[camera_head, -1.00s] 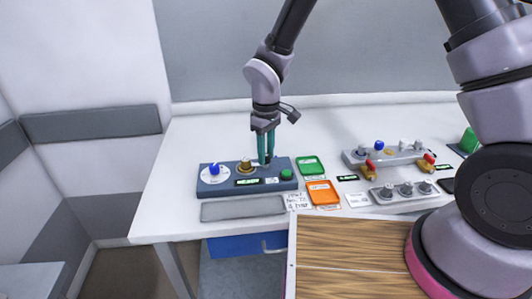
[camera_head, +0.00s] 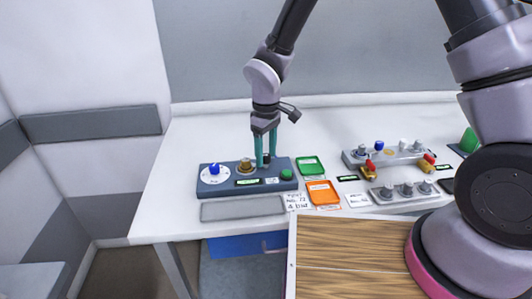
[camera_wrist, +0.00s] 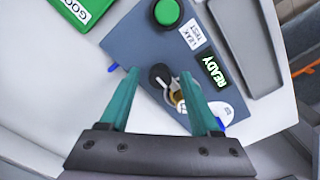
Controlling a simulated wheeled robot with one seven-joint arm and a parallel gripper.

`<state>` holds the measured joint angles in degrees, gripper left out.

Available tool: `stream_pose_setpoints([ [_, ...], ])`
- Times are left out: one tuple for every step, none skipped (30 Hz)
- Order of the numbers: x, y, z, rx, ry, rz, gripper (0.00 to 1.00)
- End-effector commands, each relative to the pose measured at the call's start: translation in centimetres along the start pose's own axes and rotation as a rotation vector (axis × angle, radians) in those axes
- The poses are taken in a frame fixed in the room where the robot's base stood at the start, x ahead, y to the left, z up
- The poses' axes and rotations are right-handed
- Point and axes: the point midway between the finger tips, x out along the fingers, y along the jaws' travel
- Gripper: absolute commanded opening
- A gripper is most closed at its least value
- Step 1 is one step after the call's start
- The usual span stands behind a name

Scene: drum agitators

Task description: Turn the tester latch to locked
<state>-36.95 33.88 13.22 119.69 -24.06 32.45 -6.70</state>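The tester (camera_head: 228,187) is a blue-grey box at the front left of the white bench; it also fills the middle of the wrist view (camera_wrist: 140,45). Its latch seems to be the small black knob (camera_wrist: 159,75) with a pale pointer mark, beside a brass fitting (camera_wrist: 177,97). In the head view the black knob (camera_head: 266,159) is partly hidden by the fingers. My gripper (camera_head: 265,164) has its teal fingers apart, pointing down over the tester. In the wrist view my gripper (camera_wrist: 160,76) has one fingertip on each side of the knob, with gaps showing.
On the tester are a blue knob (camera_head: 214,168) on a white dial, a green button (camera_head: 287,174) and a READY display (camera_wrist: 211,69). A green tray (camera_head: 310,166) and an orange tray (camera_head: 323,193) lie to its right. Other knobbed panels (camera_head: 405,193) stand farther right. A grey tray (camera_head: 243,208) lies in front.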

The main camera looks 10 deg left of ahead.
Motion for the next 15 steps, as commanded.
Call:
stream_pose_setpoints([
  [0.0, 0.0, 0.0, 0.000, 0.000, 0.000, 0.64],
  [-0.1, 0.0, 0.0, 0.000, 0.000, 0.000, 0.64],
  [-0.2, 0.0, 0.0, 0.001, 0.000, 0.000, 0.64],
  [-0.4, 0.0, 0.0, 0.001, 0.001, 0.000, 0.64],
  [-0.7, 0.0, 0.0, 0.001, 0.001, 0.000, 0.64],
  [-1.1, 0.0, -0.1, 0.000, 0.003, 0.001, 0.64],
  [-1.6, 0.0, -0.1, 0.000, 0.003, 0.001, 0.64],
  [-2.1, 0.0, -0.1, 0.001, 0.003, 0.001, 0.64],
  [-2.9, 0.1, -0.1, 0.002, 0.005, 0.002, 0.64],
  [-3.5, 0.1, -0.1, 0.002, 0.004, 0.002, 0.64],
  [-4.1, 0.1, -0.1, 0.001, 0.006, 0.002, 0.64],
  [-5.0, 0.1, -0.1, 0.002, 0.005, 0.002, 0.64],
  [-5.6, 0.1, -0.1, 0.001, 0.005, 0.002, 0.64],
  [-6.2, 0.1, -0.1, 0.000, 0.005, 0.002, 0.64],
  [-7.0, 0.1, -0.1, 0.002, 0.004, 0.002, 0.64],
])
